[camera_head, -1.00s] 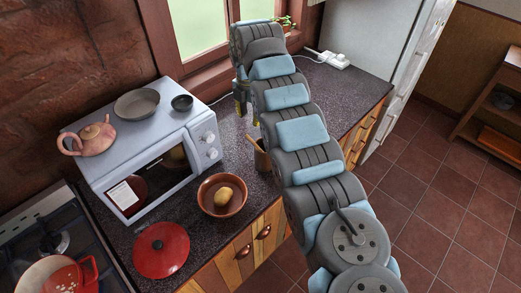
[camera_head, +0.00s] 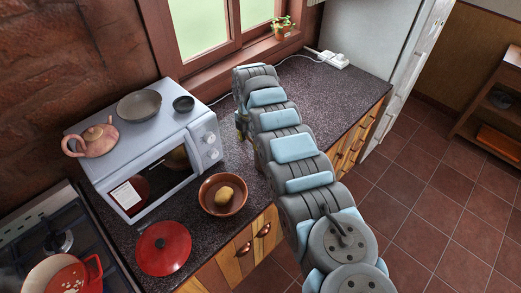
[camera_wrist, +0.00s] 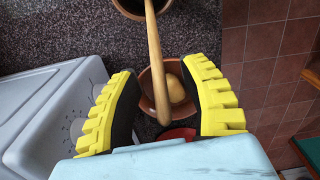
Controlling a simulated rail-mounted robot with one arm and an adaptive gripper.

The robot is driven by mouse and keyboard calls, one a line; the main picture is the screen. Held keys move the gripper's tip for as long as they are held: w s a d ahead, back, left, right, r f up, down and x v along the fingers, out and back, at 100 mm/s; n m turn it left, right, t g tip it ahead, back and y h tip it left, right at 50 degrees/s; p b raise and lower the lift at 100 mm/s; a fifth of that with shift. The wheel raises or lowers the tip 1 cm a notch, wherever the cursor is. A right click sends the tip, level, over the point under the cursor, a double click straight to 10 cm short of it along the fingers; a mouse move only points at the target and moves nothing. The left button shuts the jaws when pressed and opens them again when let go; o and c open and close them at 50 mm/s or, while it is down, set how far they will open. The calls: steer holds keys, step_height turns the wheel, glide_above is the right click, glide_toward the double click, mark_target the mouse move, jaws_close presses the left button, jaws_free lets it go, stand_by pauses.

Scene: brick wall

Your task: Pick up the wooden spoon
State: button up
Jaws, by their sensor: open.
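The wooden spoon (camera_wrist: 155,62) shows in the wrist view as a long light handle rising from a brown pot (camera_wrist: 133,8) at the top edge. My gripper (camera_wrist: 161,68) is open, with one yellow-padded finger on each side of the handle. The handle runs between the fingers with a visible gap on both sides, so it is not gripped. In the head view my arm hides the spoon and its pot, and only a sliver of my gripper shows beside the microwave.
The microwave (camera_head: 147,157) stands left of my gripper, with a teapot (camera_head: 91,140) and pan (camera_head: 139,105) on top. A brown bowl (camera_head: 217,207) with a potato-like item and a red lid (camera_head: 163,248) lie on the counter. The back right counter is mostly clear.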

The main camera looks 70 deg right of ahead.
steer(key=shift+f, duration=0.2)
steer(key=shift+c, duration=0.2)
jaws_close()
